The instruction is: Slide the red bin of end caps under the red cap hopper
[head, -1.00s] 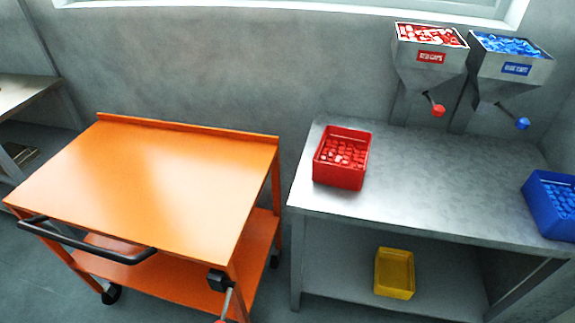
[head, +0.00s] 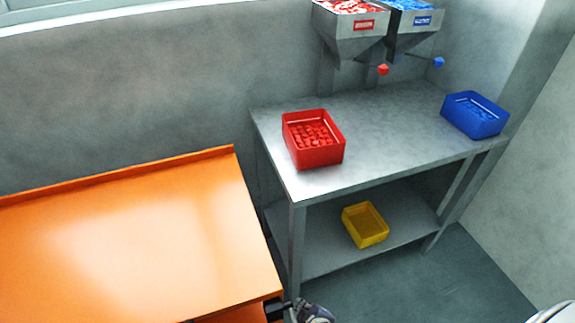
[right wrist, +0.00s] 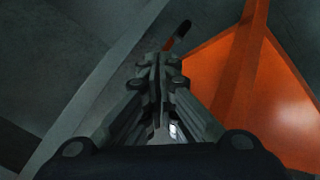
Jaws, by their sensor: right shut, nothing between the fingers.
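The red bin (head: 313,155) holds several red end caps and stands upright near the left end of the grey metal table (head: 385,150). The red cap hopper (head: 350,38), full of red caps, hangs at the back wall above the table, behind and to the right of the bin. A red-tipped lever (head: 383,70) sticks out below it. My right gripper (head: 309,312) shows partly at the bottom edge of the head view, below the table and well apart from the bin. In the right wrist view its fingers (right wrist: 160,62) are together and empty. My left gripper is out of view.
A blue hopper (head: 412,35) hangs right of the red one. A blue bin (head: 475,117) stands at the table's right end. A yellow bin (head: 365,228) sits on the lower shelf. An orange cart (head: 130,250) stands at left. The tabletop between the bins is clear.

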